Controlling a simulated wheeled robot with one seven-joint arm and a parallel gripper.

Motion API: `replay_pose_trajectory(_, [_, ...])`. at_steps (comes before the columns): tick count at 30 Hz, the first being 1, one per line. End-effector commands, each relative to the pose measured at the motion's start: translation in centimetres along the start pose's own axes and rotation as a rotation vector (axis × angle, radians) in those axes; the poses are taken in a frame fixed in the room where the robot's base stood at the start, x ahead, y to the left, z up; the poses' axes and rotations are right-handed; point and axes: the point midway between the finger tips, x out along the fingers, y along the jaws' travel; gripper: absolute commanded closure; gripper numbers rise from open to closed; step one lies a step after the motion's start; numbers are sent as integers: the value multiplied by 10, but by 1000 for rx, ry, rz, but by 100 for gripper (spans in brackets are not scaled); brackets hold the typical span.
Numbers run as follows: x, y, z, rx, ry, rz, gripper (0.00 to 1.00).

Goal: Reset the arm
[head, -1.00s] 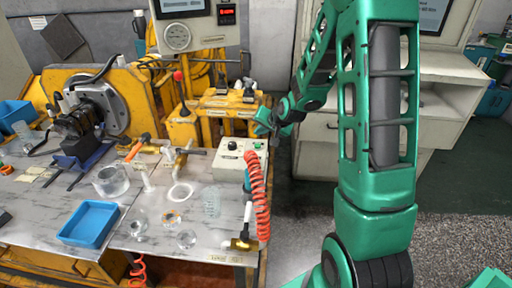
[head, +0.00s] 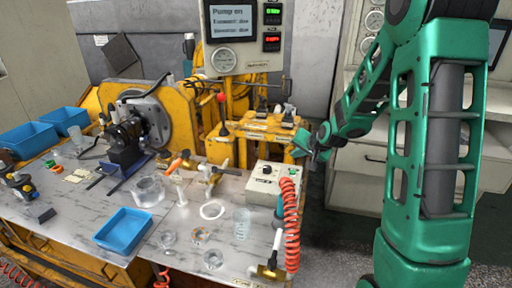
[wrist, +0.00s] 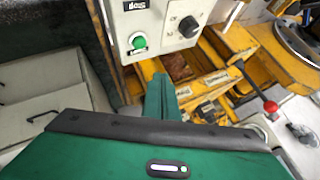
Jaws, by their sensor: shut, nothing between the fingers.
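My green arm (head: 425,150) rises at the right of the head view and bends back over toward the bench. My gripper (head: 304,147) is small at its end, above and behind the white control box (head: 268,180). In the wrist view my gripper (wrist: 162,95) shows as green fingers close together, with nothing between them. The control box, with a green button (wrist: 138,42) and a dark knob (wrist: 188,27), is just beyond the fingertips there. I cannot tell whether they touch it.
The bench (head: 80,215) holds a blue tray (head: 123,231), glass parts and a coiled orange hose (head: 291,225). A yellow machine (head: 165,115) stands behind. A screen (head: 230,22) reads "Pump on". A pale cabinet (head: 375,165) stands behind my arm.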

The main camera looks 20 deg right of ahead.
Motion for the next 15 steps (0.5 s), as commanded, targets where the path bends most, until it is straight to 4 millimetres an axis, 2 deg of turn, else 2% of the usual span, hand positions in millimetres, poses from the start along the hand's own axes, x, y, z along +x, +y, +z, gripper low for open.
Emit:
replay_pose_trajectory(5, [-7, 2, 1, -13, -8, 14, 100])
replay_pose_trajectory(8, [-27, 11, 4, -50, -32, 58, 100])
replay_pose_trajectory(11, [-60, 26, 11, -101, -75, 128, 100])
replay_pose_trajectory(15, [-117, 53, 28, -164, -157, 241, 100])
